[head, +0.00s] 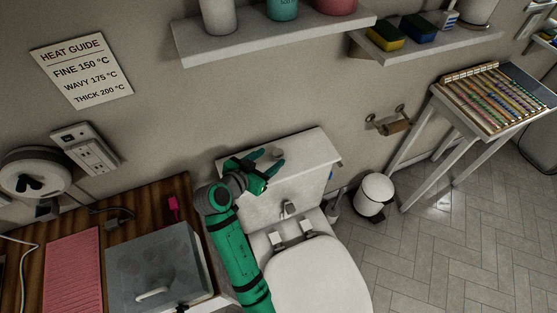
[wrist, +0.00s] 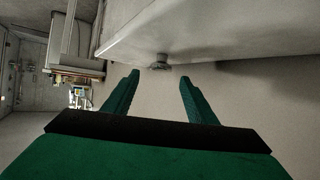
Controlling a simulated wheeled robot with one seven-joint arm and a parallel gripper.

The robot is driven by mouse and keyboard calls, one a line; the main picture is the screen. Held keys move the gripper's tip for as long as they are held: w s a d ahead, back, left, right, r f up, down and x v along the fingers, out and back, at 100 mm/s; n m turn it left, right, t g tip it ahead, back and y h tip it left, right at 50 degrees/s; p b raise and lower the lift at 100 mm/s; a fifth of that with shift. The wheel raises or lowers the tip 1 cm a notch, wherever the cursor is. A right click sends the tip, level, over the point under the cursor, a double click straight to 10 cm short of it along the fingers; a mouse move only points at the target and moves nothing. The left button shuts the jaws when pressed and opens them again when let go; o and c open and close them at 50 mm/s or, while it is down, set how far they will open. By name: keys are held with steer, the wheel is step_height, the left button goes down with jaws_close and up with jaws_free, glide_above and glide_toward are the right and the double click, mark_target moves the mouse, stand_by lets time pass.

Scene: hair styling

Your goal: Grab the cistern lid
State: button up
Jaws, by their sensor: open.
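The cistern lid (head: 308,150) is a pale slab on top of the toilet cistern (head: 300,192), against the wall in the head view. A small grey round knob (head: 278,153) stands on the lid. My gripper (head: 258,160) is above the left half of the lid, close to the knob, with its fingers apart. In the wrist view my gripper (wrist: 160,77) is open and empty. The grey knob (wrist: 160,62) shows just beyond the gap between the fingertips, beside a pale slab edge. I cannot tell whether a finger touches the lid.
A wooden counter (head: 185,193) with a grey translucent box (head: 155,268) stands left of the toilet. Shelves (head: 280,38) hang above the cistern. A paper holder (head: 388,122), a white bin (head: 374,195) and a bead-rack table (head: 490,100) are at right. Floor is open beyond the bin.

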mark_target(277, 154)
steer(key=shift+x, duration=3.15)
jaws_close()
